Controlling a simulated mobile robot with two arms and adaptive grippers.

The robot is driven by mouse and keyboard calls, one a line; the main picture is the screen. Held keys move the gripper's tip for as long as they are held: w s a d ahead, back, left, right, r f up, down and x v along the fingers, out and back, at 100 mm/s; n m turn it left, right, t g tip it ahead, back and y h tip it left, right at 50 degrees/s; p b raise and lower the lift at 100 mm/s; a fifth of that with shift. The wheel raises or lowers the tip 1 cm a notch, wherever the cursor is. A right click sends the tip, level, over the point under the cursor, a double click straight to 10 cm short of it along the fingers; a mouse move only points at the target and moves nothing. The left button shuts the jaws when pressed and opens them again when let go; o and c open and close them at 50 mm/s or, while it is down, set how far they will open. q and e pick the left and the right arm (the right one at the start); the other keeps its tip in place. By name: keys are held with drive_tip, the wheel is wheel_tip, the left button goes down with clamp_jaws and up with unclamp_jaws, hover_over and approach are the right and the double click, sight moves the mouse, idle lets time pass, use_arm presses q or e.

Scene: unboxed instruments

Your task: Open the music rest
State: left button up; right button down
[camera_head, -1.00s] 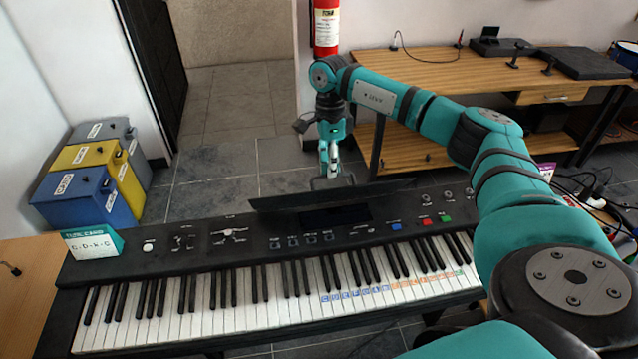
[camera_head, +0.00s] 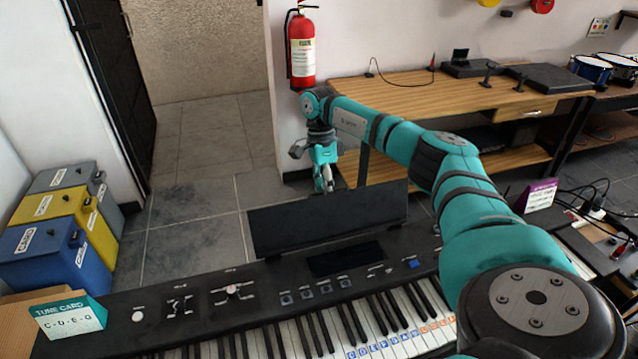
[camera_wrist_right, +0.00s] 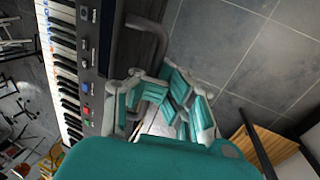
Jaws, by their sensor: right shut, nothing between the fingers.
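The music rest (camera_head: 325,220) is a long dark panel on the back of the black keyboard (camera_head: 230,298). In the head view it stands raised, its broad face toward me. My right gripper (camera_head: 326,188) is behind the rest's top edge, shut and empty, and its tips are partly hidden by the panel. In the right wrist view the gripper (camera_wrist_right: 165,90) is beside a dark bent bar (camera_wrist_right: 152,48) at the keyboard's back edge. I cannot tell whether they touch. My left gripper is not in view.
A tune card (camera_head: 70,318) stands on the keyboard's left end. Blue (camera_head: 55,255), yellow and grey boxes stand on the left. A wooden bench (camera_head: 440,95) and a fire extinguisher (camera_head: 302,50) are behind. Grey floor (camera_head: 195,220) lies open behind the keyboard.

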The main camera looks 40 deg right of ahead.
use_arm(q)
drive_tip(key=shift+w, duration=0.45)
use_arm(e)
drive_tip(key=shift+f+g, duration=0.3)
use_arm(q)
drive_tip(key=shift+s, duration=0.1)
use_arm(e)
drive_tip(key=shift+d, duration=0.1)
drive_tip(key=c, duration=2)
unclamp_jaws()
drive_tip(key=shift+w+d+f, duration=0.1)
drive_tip(key=shift+w, duration=0.1)
drive_tip(key=o, duration=0.6)
drive_tip(key=shift+w+d+f, duration=0.1)
drive_tip(key=shift+w, duration=0.05)
